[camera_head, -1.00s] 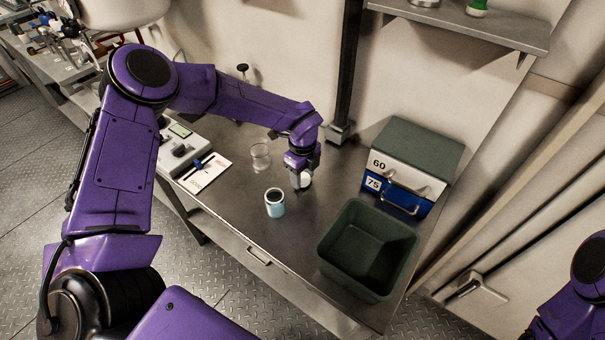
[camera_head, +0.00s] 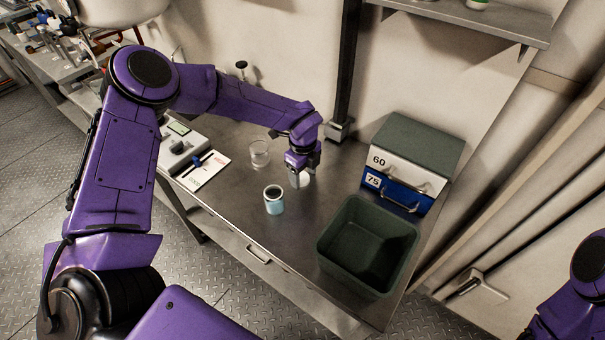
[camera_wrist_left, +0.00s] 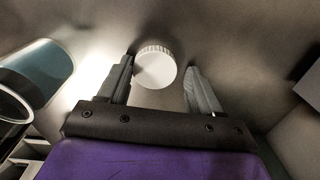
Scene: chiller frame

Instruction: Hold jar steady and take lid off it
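A light blue jar (camera_head: 274,203) stands upright on the steel bench, its top showing a dark round opening inside a pale rim. It also shows as a teal cylinder at the left edge of the left wrist view (camera_wrist_left: 35,75). A white round lid with a ribbed edge (camera_wrist_left: 155,66) lies apart from the jar, to its right on the bench; it is partly hidden behind the fingers in the head view (camera_head: 305,180). My left gripper (camera_wrist_left: 162,80) is open, with the lid between and just beyond its fingertips. My right gripper is out of view.
A clear glass beaker (camera_head: 259,153) stands behind the jar. A dark green bin (camera_head: 336,268) is at the front right. A drawer box marked 60 and 75 (camera_head: 418,150) stands at the back right. A device with a white card (camera_head: 203,172) is at the left.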

